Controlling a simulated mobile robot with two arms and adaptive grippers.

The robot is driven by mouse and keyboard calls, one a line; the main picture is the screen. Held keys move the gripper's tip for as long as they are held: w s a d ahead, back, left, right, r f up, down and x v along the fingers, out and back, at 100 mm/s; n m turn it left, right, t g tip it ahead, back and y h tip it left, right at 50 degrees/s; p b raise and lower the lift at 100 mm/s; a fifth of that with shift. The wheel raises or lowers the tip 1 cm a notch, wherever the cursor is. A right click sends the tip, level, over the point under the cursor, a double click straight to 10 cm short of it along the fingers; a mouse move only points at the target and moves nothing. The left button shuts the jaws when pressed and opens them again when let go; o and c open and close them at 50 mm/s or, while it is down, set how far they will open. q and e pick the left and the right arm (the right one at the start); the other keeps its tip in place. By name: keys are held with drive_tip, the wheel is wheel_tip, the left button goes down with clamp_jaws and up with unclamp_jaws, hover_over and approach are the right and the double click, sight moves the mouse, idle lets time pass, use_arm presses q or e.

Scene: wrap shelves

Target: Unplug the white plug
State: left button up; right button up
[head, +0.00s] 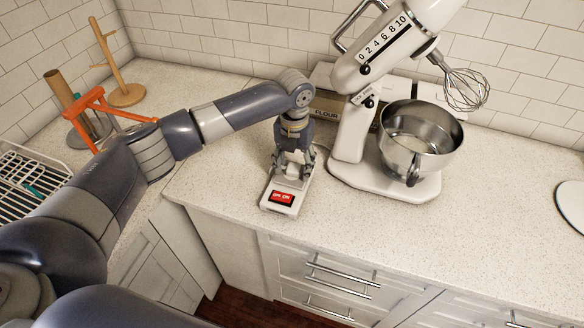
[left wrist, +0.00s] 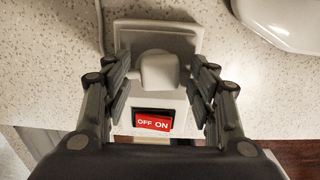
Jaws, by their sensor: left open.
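The white plug (left wrist: 159,71) sits in a white outlet block (left wrist: 191,22) on the counter, as the left wrist view shows. The block has a red OFF/ON switch (left wrist: 153,123), which also shows in the head view (head: 282,197). My left gripper (head: 291,177) points down over the block. In the left wrist view its open fingers (left wrist: 160,93) stand on either side of the plug, with a gap on each side. In the head view the gripper hides most of the plug. My right gripper is not in view.
A white stand mixer (head: 350,150) with a steel bowl (head: 420,140) stands close to the right of the block. A flour box (head: 328,108) is behind. A wooden stand (head: 125,92) and wire rack (head: 30,180) are at left. The front counter (head: 400,225) is clear.

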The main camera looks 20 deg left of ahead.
sight(294, 168)
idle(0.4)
use_arm(q)
drive_tip(key=shift+p, duration=0.3)
idle(0.3)
clamp_jaws()
drive_tip(key=shift+r+p, duration=2.95)
drive_tip(key=shift+r, duration=0.05)
